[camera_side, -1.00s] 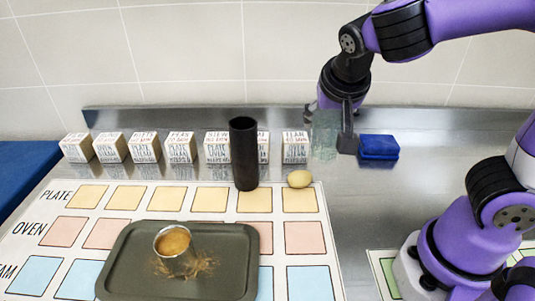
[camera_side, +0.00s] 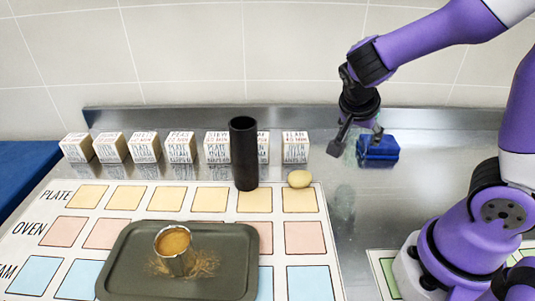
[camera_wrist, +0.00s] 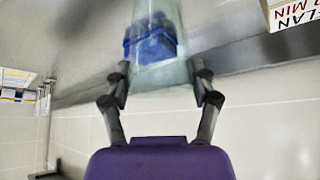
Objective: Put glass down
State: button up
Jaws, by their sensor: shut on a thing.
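A clear glass (camera_wrist: 163,77) sits between the two fingers of my gripper (camera_wrist: 161,84) in the wrist view, and the fingers are shut on its sides. In the side view my gripper (camera_side: 358,140) is over the metal counter, just left of and partly in front of the blue sponge. The glass is so faint there that its outline is hard to make out. I cannot tell if its base touches the counter.
The blue sponge (camera_side: 378,147) is close by on the right and shows through the glass. A potato-like item (camera_side: 300,179), a dark cylinder (camera_side: 244,155), labelled blocks (camera_side: 181,147) and a tray (camera_side: 125,272) stand to the left. The counter in front (camera_side: 400,200) is clear.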

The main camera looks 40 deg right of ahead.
aim_at(356, 149)
jog(key=shift+f, duration=2.05)
jog(key=shift+f, duration=0.15)
jog(key=o, duration=1.3)
jog(key=s+a+r+n+t+y, duration=0.1)
jog(key=a+r+n+y, duration=0.1)
jog(key=a+r+n, duration=0.2)
jog(key=s+a+r+n+t+y, duration=0.1)
jog(key=a+r+n+t+y, duration=0.1)
jog(key=n, duration=0.4)
jog(key=s+a+r+n+t+y, duration=0.1)
jog(key=s+a+r+n+y, duration=0.1)
jog(key=a+r+n, duration=0.3)
jog(key=shift+s+a+r+n+t+y, duration=0.1)
jog(key=shift+a+r+n+t+y, duration=0.25)
jog(key=shift+n, duration=0.15)
